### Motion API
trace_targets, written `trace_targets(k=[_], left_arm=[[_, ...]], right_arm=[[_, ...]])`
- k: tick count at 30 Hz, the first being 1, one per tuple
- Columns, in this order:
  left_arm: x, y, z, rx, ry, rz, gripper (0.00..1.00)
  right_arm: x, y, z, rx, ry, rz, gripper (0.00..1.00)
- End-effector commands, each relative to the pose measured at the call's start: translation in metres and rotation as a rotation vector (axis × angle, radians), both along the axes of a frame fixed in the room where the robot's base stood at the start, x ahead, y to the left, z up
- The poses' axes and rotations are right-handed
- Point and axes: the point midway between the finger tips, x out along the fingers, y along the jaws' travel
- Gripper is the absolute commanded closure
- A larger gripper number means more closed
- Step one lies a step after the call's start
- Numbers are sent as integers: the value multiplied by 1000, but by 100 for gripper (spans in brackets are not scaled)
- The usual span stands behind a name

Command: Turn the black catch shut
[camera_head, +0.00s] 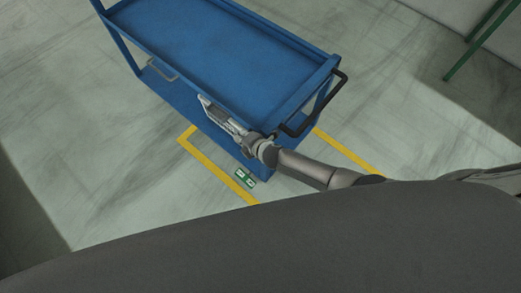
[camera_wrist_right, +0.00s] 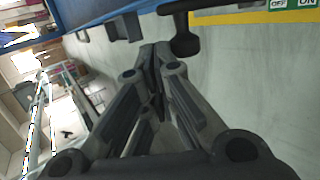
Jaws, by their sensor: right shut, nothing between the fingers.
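My right gripper (camera_head: 207,104) reaches along the near long side of the blue cart (camera_head: 215,50), below its top tray. In the right wrist view my right gripper (camera_wrist_right: 155,52) has its fingers together and holds nothing. Just beyond and right of the fingertips is a black part with a rounded end (camera_wrist_right: 184,42), below the blue edge of the cart; it looks like the catch, but I cannot be sure. A small gap seems to lie between it and the fingers. In the head view I cannot make it out. My left gripper is out of view.
A black push handle (camera_head: 325,105) sticks out at the cart's right end, close to my right arm. Yellow floor lines (camera_head: 220,168) and a green-and-white label (camera_head: 245,178), reading OFF and ON in the wrist view, lie beside the cart. Open floor (camera_head: 100,180) is at left.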

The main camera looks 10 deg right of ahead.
Motion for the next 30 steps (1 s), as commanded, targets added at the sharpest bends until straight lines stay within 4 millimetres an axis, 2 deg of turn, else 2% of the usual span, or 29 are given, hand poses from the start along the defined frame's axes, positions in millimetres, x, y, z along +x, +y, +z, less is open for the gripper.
trace_targets(k=[9,30], left_arm=[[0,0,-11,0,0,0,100],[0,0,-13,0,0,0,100]], right_arm=[[6,4,-10,-1,0,-1,100],[7,5,-12,0,0,0,100]])
